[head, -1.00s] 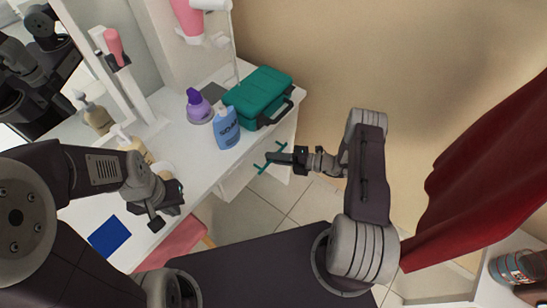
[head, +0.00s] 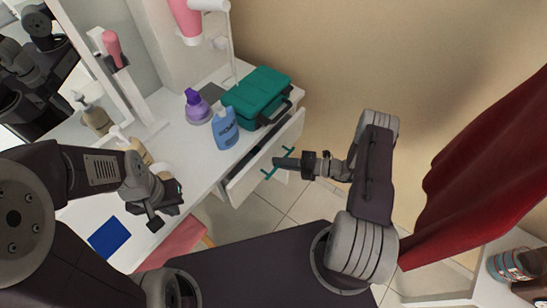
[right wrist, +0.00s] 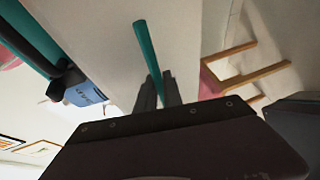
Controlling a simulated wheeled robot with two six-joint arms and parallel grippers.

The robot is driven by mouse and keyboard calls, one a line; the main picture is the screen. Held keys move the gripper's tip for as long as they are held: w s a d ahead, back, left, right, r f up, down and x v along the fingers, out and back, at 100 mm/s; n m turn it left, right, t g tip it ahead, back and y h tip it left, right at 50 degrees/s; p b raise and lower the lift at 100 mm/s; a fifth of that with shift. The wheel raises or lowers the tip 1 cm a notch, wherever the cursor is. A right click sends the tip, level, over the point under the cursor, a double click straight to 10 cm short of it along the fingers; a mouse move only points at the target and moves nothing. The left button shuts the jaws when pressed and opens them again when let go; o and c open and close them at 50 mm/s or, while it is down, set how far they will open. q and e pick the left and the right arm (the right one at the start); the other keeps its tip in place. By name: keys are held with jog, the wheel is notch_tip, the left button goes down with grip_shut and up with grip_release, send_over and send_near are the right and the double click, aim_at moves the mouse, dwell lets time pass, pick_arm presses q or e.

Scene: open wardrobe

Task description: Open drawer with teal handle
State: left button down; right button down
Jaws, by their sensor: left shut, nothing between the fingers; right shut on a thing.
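The drawer (head: 240,186) under the white counter stands partly open, with a dark gap showing behind its white front. Its teal handle (head: 267,175) is a bar on that front; it also shows in the right wrist view (right wrist: 147,50). My right gripper (head: 277,163) is shut on the teal handle; in the right wrist view its fingers (right wrist: 158,90) close around the bar. My left gripper (head: 160,212) is shut and empty above the counter's left part, away from the drawer.
On the counter stand a teal case (head: 258,92), a blue bottle (head: 225,130) and a purple bottle (head: 197,108). A blue flat item (head: 109,238) lies near the front edge. A pink stool (head: 178,244) is below. A red curtain (head: 480,175) hangs at right.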

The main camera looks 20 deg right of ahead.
pick_arm(q)
jog(key=shift+f, duration=0.1)
pick_arm(e)
jog(key=s+d, duration=0.9)
jog(key=s, duration=0.3)
jog(key=shift+s+d, duration=0.15)
jog(key=shift+d, duration=0.15)
jog(key=c, duration=1.8)
grip_release()
jog(key=shift+o, duration=0.2)
